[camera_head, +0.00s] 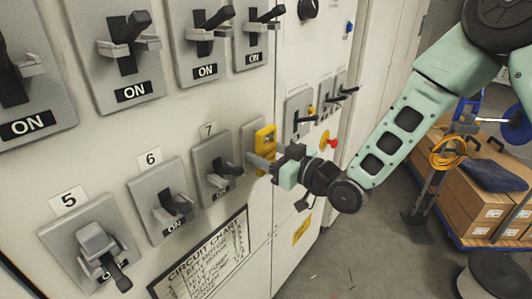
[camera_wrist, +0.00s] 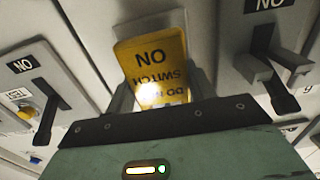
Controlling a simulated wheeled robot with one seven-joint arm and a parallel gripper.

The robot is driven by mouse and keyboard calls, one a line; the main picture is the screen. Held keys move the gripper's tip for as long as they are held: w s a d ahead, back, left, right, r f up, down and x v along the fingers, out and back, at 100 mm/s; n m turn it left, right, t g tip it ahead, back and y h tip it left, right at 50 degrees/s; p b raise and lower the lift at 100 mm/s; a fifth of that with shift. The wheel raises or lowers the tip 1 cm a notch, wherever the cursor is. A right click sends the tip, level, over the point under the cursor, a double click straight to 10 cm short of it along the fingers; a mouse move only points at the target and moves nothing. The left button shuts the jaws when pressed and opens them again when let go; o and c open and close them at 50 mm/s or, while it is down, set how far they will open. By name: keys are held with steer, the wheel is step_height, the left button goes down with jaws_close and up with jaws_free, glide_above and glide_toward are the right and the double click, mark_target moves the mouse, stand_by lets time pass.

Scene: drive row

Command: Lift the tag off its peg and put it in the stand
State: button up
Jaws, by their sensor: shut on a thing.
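The yellow tag (camera_head: 265,136) is upright against the switch panel, right of the switch labelled 7. In the wrist view the tag (camera_wrist: 150,62) shows black lettering, upside down in the picture, with a bright glare near its lower edge. My gripper (camera_head: 262,162) is at the lower part of the tag and is shut on it. The peg is hidden, so I cannot tell whether the tag still hangs on it. A dark post on a square base (camera_head: 416,222) stands on the floor at right; I cannot tell whether it is the stand.
Grey lever switches surround the tag, including switch 7 (camera_head: 216,168) close on the left and others to the right. A red knob (camera_head: 333,143) sticks out just beyond my gripper. A cart with cardboard boxes (camera_head: 470,205) stands at right.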

steer(key=shift+r, duration=0.1)
steer(key=shift+r, duration=0.45)
steer(key=shift+s+d+r+b, duration=0.1)
steer(key=shift+d+r+b, duration=0.15)
steer(key=shift+b, duration=0.1)
steer(key=r+p+v, duration=0.1)
steer(key=p+v, duration=1)
steer(key=v, duration=0.6)
steer(key=shift+s+r, duration=0.25)
steer(key=shift+r, duration=0.05)
